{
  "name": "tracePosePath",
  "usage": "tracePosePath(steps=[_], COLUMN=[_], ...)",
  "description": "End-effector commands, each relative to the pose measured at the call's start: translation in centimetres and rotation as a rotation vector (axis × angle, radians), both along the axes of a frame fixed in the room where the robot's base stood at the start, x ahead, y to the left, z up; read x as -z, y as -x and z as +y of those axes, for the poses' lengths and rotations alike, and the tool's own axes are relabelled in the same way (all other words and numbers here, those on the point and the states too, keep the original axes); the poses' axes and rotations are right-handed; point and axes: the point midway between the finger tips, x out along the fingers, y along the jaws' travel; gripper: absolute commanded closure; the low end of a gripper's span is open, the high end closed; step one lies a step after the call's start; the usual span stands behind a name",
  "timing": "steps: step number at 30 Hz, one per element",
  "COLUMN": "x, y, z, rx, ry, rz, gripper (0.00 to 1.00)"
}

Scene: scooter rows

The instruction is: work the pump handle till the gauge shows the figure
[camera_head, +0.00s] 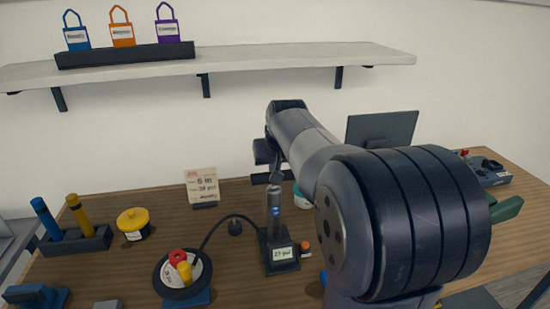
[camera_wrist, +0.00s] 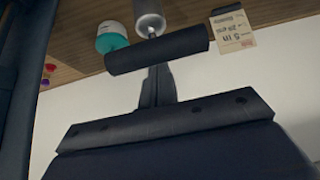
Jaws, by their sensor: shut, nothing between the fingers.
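The pump (camera_head: 274,215) stands upright on the bench, a grey and dark cylinder on a black base. Its gauge (camera_head: 281,253) seems to show 27 psi, in small print. The dark crossbar handle (camera_head: 267,179) is at its top, low above the cylinder; it also shows in the wrist view (camera_wrist: 157,50). My gripper (camera_head: 275,170) is shut and empty, right at the handle from above; I cannot tell whether they touch. A card (camera_head: 202,187) behind appears to read 5 in and 29 psi. A black hose (camera_head: 213,230) runs to a small wheel (camera_head: 164,284).
A yellow-lidded pot (camera_head: 133,221) and a holder (camera_head: 77,243) with blue and yellow grips stand left. A teal-and-white tub (camera_wrist: 112,37) is beside the pump. A dark screen (camera_head: 382,129) stands behind my arm. A shelf (camera_head: 300,61) with three coloured bags hangs above.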

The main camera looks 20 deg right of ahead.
Motion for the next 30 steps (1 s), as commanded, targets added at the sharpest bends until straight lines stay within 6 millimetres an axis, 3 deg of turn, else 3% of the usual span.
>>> tracePosePath(steps=[1, 4, 15, 21, 30], x=[-1.5, -3.1, -9.2, -10.5, -10.6], y=[-0.1, -0.1, 4.3, 5.2, 5.3], z=[0.1, 0.2, 1.0, 1.2, 1.2], rx=[-0.001, -0.001, 0.000, 0.000, -0.001], ry=[0.001, 0.002, 0.002, 0.002, 0.002], rz=[-0.002, -0.006, -0.012, -0.009, -0.009], gripper=[1.00, 1.00, 1.00, 1.00, 1.00])
